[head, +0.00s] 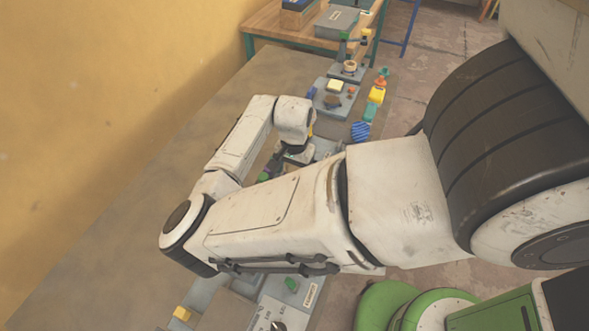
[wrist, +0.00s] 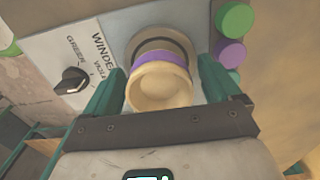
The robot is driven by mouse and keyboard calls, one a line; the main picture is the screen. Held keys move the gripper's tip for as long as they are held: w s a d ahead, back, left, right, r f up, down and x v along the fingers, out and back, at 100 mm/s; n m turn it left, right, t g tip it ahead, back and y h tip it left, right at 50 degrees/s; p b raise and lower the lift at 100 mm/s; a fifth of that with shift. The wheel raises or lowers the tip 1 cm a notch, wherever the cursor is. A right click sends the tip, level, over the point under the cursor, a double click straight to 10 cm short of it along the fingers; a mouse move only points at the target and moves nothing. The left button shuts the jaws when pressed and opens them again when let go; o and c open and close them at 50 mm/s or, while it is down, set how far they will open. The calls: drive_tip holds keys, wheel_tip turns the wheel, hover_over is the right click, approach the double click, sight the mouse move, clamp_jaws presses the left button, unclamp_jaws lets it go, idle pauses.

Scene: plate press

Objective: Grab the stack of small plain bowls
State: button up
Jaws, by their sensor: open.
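A small stack of bowls sits between the fingers of my gripper (wrist: 160,75) in the wrist view. The nearest is a plain cream bowl (wrist: 160,92), with a purple bowl or band (wrist: 160,60) just behind it. The stack rests at a round, dark-rimmed seat (wrist: 160,40) on a grey panel. My gripper is open, with one teal finger on each side of the stack. I cannot tell whether either finger touches it. In the head view my arm hides most of the spot, and the bowls cannot be made out.
A panel with a black knob (wrist: 72,80) and printed labels lies left of the stack. Green (wrist: 235,19) and purple (wrist: 231,52) round pieces lie to its right. In the head view, a blue striped object (head: 360,131) and more stations line the long table (head: 130,190) beside the yellow wall.

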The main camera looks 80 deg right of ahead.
drive_tip(key=shift+f, duration=0.1)
drive_tip(key=c, duration=1.1)
drive_tip(key=shift+c, duration=0.2)
